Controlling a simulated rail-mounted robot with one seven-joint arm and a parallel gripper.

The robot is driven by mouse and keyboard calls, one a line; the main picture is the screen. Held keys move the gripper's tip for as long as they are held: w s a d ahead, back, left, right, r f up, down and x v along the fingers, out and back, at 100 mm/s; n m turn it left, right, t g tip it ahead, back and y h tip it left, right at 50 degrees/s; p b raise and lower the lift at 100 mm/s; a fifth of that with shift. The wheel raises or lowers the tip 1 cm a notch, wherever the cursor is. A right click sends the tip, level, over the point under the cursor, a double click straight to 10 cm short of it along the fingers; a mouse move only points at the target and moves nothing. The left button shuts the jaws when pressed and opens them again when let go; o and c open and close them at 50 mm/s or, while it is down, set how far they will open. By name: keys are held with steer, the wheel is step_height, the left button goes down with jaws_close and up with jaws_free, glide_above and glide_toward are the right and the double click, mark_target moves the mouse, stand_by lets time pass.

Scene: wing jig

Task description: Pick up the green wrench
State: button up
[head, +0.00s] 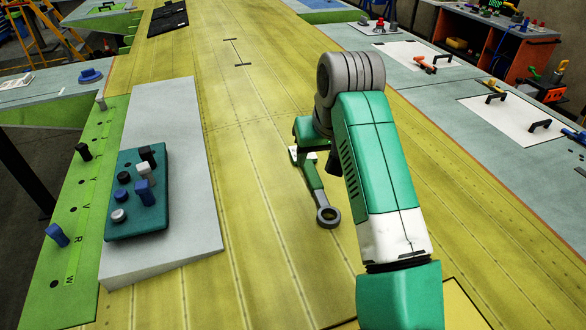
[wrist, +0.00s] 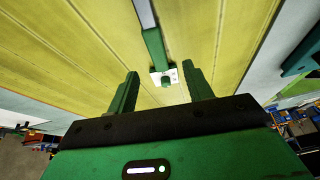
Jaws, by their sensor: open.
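The green wrench (head: 314,182) lies on the yellow wing panel (head: 262,215), with its dark ring end toward the lower right in the head view. Its upper end is partly hidden by my arm. My gripper (wrist: 160,68) is open, one finger to each side of that jaw end in the picture. I see nothing held. In the head view my gripper (head: 307,146) is mostly hidden behind my arm, close to the wrench's upper end.
A grey sloped block (head: 205,220) with a teal pegboard (head: 155,222) stands to the left. Beside it is a green strip (head: 97,200) with several pegs. On the right, a grey bench (head: 440,98) carries white panels with handles. The wing around the wrench is clear.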

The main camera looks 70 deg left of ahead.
mark_target(313, 175)
steer(key=shift+d+f, duration=0.1)
steer(key=shift+d, duration=0.25)
steer(key=shift+a+f, duration=0.1)
steer(key=shift+f, duration=0.2)
steer(key=b+x, duration=0.2)
steer(key=x, duration=0.5)
steer(key=shift+w+a, duration=0.1)
steer(key=shift+w, duration=0.1)
steer(key=shift+r, duration=0.1)
jaws_close()
